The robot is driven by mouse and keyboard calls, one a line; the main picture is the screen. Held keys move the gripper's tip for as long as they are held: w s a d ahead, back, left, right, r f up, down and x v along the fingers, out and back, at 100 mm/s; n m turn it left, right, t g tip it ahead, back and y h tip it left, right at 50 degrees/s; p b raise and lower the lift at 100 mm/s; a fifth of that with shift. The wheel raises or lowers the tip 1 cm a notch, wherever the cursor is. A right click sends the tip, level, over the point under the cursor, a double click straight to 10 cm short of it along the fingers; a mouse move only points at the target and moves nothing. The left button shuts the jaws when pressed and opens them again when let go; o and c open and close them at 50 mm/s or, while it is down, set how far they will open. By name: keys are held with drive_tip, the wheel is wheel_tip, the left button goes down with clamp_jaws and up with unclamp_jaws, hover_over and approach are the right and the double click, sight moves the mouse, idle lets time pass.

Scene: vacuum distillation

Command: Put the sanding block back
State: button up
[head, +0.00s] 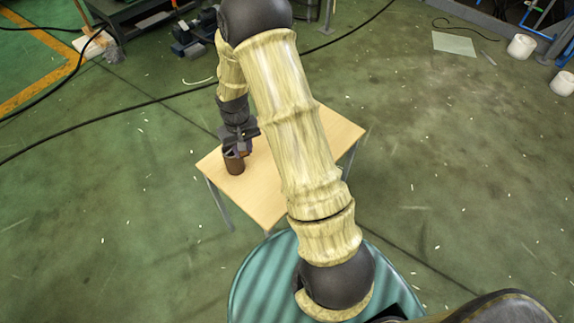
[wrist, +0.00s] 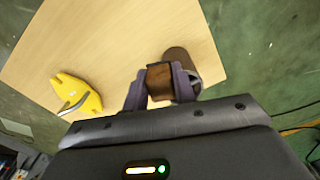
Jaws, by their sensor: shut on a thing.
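The sanding block (wrist: 160,80), a small brown block, sits between the two fingers of my gripper (wrist: 160,88) in the wrist view. The fingers are shut on its sides. In the head view my gripper (head: 240,140) is over the left part of a light wooden table (head: 330,128), and the block is mostly hidden by the gripper there. I cannot tell whether the block touches the table.
A brown cylinder (head: 234,164) stands on the table close beside my gripper; it also shows in the wrist view (wrist: 178,57), just beyond the block. A yellow object (wrist: 80,97) lies on the table at left in the wrist view. Bare tabletop lies between them.

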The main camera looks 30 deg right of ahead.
drive_tip(key=s+d+f+n+p, duration=0.1)
drive_tip(key=s+d+n+p, duration=0.1)
drive_tip(key=d, duration=0.5)
drive_tip(key=s+d+f+n+p, duration=0.1)
drive_tip(key=s+d+n+p, duration=0.1)
drive_tip(key=d, duration=0.4)
drive_tip(key=shift+s+d+p, duration=0.35)
drive_tip(key=shift+p, duration=0.15)
drive_tip(key=shift+w+f, duration=0.1)
drive_tip(key=shift+f, duration=2.85)
drive_tip(key=shift+f, duration=2.05)
